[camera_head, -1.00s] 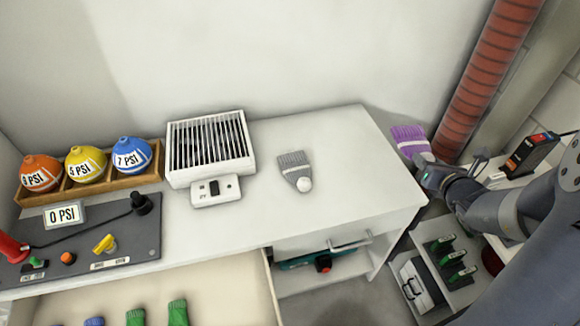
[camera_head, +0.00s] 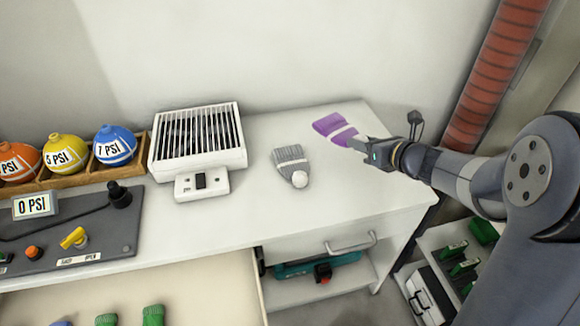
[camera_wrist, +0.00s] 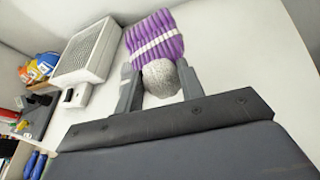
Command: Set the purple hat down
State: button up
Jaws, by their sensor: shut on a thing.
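The purple hat (camera_head: 330,125) has a pale band and, in the wrist view (camera_wrist: 153,30), a grey pompom. My gripper (camera_head: 356,143) is shut on the hat at its pompom end, and the fingers (camera_wrist: 160,85) show on either side of the pompom in the wrist view. The hat is over the right part of the white desk top (camera_head: 355,185), pointing away to the back left. I cannot tell whether it touches the desk.
A grey hat (camera_head: 289,160) with a white pompom lies on the desk left of the purple hat. A white grilled heater (camera_head: 197,140) stands farther left, beside a control panel (camera_head: 110,235) and several labelled balls. Bare desk surrounds the held hat. A wall is behind.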

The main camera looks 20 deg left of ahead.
aim_at(354, 180)
jog(key=shift+a+f, duration=0.2)
jog(key=shift+f, duration=0.25)
notch_tip(354, 180, down, 9)
jog(key=b, duration=0.2)
jog(key=shift+b, duration=0.35)
jog(key=shift+f, duration=0.15)
jog(key=o, duration=1.1)
